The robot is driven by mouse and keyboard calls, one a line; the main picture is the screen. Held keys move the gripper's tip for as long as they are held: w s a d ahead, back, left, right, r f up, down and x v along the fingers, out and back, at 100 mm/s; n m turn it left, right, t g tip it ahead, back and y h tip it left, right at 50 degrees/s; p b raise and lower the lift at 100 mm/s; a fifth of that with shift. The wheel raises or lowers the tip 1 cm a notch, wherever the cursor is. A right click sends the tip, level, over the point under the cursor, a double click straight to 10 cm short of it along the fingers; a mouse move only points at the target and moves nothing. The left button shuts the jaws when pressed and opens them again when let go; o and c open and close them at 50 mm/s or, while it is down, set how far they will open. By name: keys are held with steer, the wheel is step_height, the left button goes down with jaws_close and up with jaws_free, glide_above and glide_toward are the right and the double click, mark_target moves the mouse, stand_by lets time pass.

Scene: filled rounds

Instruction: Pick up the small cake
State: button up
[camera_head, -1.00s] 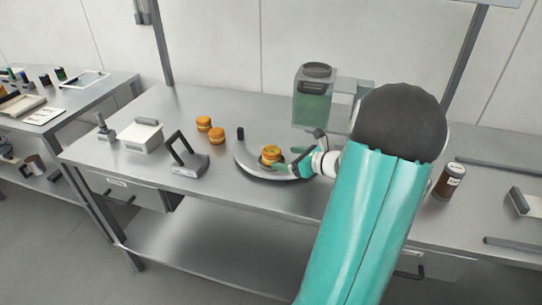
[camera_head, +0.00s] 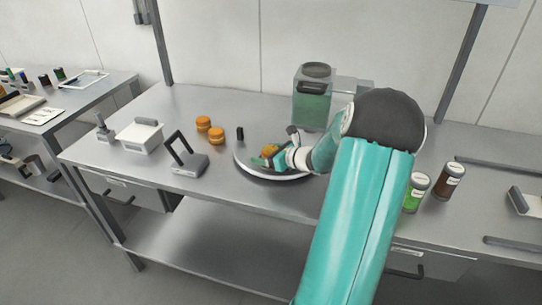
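A small orange-brown round cake (camera_head: 268,150) is at the round dark dish with a pale rim (camera_head: 262,177) on the metal bench. My gripper (camera_head: 266,156) reaches in from the right over the dish, with its teal fingers at the cake and hiding part of it. Whether the fingers press on the cake or only stand around it is too small to tell. Two similar orange cakes, one (camera_head: 203,123) behind the other (camera_head: 216,135), sit on the bench to the left of the dish.
A grey device with a raised handle (camera_head: 188,163) and a white-lidded box (camera_head: 140,137) stand to the left. A green-tinted container (camera_head: 313,100) stands behind the dish. A green jar (camera_head: 416,190) and a brown jar (camera_head: 449,181) stand right of my arm.

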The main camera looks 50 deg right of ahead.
mark_target(267, 148)
steer(key=c, duration=0.5)
steer(key=shift+o, duration=0.2)
steer(key=shift+r, duration=0.1)
steer(key=shift+r, duration=0.55)
step_height(267, 148, up, 2)
steer(key=shift+s+a+r, duration=0.15)
steer(key=shift+r, duration=0.1)
steer(key=s+a+r, duration=0.9)
steer(key=s, duration=0.1)
steer(key=shift+a, duration=0.2)
steer(key=shift+r, duration=0.1)
